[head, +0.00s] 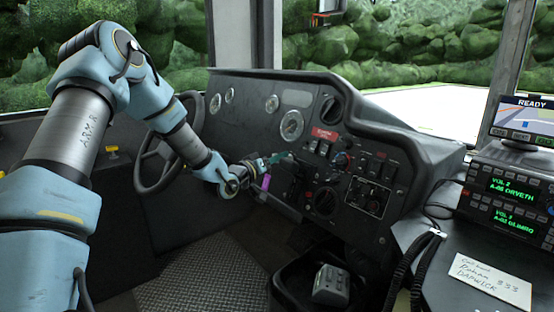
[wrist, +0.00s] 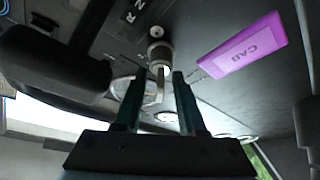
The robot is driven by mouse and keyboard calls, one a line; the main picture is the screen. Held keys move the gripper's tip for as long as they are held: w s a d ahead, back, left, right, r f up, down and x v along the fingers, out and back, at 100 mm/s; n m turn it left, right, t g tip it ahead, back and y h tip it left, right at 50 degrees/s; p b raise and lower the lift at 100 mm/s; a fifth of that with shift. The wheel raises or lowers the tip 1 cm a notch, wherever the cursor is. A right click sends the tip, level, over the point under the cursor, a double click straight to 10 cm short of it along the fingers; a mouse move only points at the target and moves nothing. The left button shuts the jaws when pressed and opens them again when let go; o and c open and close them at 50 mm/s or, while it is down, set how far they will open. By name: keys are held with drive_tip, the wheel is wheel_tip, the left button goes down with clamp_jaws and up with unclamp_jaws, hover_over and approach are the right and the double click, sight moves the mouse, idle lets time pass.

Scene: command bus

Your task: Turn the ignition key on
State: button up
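The ignition key (wrist: 160,82) is a thin metal piece standing out from a round metal lock barrel (wrist: 158,53) in the wrist view. A purple tag marked "CAB" (wrist: 243,49) hangs to the right of it; the tag also shows in the head view (head: 266,182), just below my gripper. My gripper (head: 281,157) is at the lower dashboard, right of the steering wheel. In the wrist view, the two dark green fingers of my gripper (wrist: 158,88) are apart, one on each side of the key, with gaps visible. The key is too small or hidden to make out in the head view.
The steering wheel (head: 170,150) is left of my gripper. Dashboard knobs and switches (head: 370,195) are close on its right. A dark rounded handle or lever (wrist: 55,75) is left of the fingers in the wrist view. A radio console (head: 508,195) stands far right.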

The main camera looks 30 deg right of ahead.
clamp_jaws()
idle(1.3)
